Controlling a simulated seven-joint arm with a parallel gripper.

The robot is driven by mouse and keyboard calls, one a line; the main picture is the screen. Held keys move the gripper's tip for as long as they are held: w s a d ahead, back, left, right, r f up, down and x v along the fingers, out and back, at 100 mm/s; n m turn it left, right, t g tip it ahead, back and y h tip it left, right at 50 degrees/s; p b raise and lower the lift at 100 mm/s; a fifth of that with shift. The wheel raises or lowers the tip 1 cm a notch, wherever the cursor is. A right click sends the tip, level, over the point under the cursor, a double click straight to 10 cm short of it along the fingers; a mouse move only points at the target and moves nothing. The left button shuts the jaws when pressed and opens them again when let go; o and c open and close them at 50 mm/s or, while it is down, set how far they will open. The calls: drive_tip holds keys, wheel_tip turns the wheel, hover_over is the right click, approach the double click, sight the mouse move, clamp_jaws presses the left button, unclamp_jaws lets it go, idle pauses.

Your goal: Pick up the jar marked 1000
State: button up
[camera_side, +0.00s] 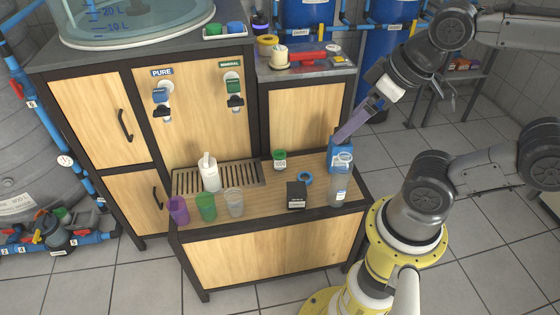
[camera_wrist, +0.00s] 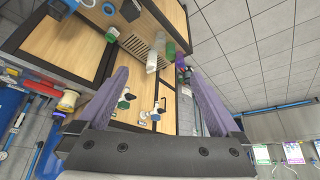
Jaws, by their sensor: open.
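The jar marked 1000 cannot be picked out for certain, as the small labels are not legible. A small jar with a green lid and white label (camera_side: 279,160) stands upright on the wooden bench top. It seems to show in the wrist view (camera_wrist: 111,35) too. A clear jar with a pale label (camera_side: 340,188) stands at the bench's right end. My gripper (camera_side: 338,138) has purple fingers and comes down from the upper right, over the blue container at the bench's right end. In the wrist view, its fingers (camera_wrist: 157,72) are apart with nothing held between them.
A blue container (camera_side: 340,158), a black box (camera_side: 296,195) and a blue ring (camera_side: 305,178) are near the clear jar. A white bottle (camera_side: 210,174) stands on the drain grate. Purple (camera_side: 178,210), green (camera_side: 206,207) and clear (camera_side: 234,203) cups line the front left.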

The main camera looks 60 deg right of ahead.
idle(0.3)
drive_tip(key=m+g, duration=0.6)
drive_tip(key=m, duration=0.4)
hover_over(279, 156)
drive_tip(key=d, duration=0.2)
wheel_tip(279, 156, down, 33)
drive_tip(key=f, duration=0.8)
drive_tip(key=shift+w+f, duration=0.1)
drive_tip(key=shift+w, duration=0.25)
drive_tip(key=shift+w+a+f, duration=0.1)
drive_tip(key=shift+a+f, duration=0.05)
drive_tip(key=shift+f, duration=1.35)
drive_tip(key=shift+a+f, duration=0.1)
drive_tip(key=shift+f, duration=1.4)
drive_tip(key=c, duration=1.4)
